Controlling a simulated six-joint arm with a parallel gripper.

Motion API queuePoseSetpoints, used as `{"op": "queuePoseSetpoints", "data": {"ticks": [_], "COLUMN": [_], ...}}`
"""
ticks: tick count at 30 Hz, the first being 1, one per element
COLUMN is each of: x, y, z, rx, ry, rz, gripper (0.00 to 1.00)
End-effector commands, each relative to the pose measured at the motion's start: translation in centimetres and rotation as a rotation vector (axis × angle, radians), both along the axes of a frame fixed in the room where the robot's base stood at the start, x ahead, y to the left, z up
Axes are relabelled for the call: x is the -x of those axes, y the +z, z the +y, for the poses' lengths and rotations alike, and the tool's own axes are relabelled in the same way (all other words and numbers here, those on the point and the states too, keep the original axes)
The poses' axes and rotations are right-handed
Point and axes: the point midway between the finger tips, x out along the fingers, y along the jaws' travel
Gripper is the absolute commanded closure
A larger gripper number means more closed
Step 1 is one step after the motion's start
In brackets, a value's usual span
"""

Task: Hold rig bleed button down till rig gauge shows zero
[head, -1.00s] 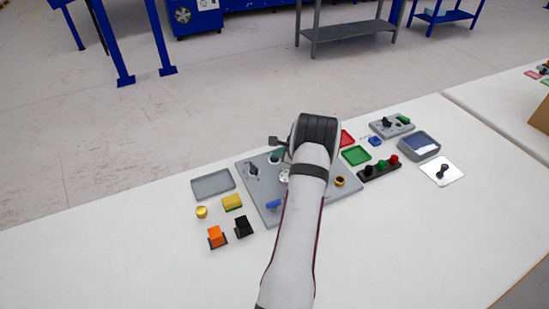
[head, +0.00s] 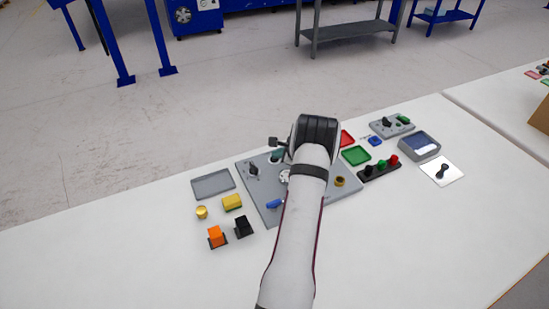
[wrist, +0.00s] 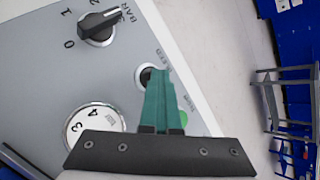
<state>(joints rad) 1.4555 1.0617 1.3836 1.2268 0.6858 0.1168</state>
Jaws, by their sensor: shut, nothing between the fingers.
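The grey rig panel (head: 255,196) lies on the table, partly hidden by my arm. In the wrist view, the bleed button (wrist: 143,80) is a dark round button in a pale ring, with partly covered lettering beside it. My gripper (wrist: 158,72) has teal fingers, shut and empty, with their tips over the button's right part. I cannot tell whether they touch or press it. The round white gauge (wrist: 84,122) shows figures 3 and 4; my gripper's dark body hides its lower part, and no needle can be read. In the head view the gauge (head: 284,177) is too small to read.
A black selector knob (wrist: 98,27) marked 0, 1, 2 and BAR sits left of the fingers. A blue lever (head: 275,204) and a yellow-black part (head: 340,181) are also on the panel. Trays and blocks flank it.

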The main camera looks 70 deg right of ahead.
Motion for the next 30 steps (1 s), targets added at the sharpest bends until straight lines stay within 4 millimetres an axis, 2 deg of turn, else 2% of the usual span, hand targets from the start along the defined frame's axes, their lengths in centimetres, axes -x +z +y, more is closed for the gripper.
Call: {"op": "queuePoseSetpoints", "data": {"ticks": [20, 30], "x": [0.0, 0.0], "y": [0.0, 1.5], "z": [0.0, 0.0], "rx": [-0.001, 0.000], "ry": [0.001, 0.000], "rz": [0.000, 0.000], "gripper": [1.00, 1.00]}}
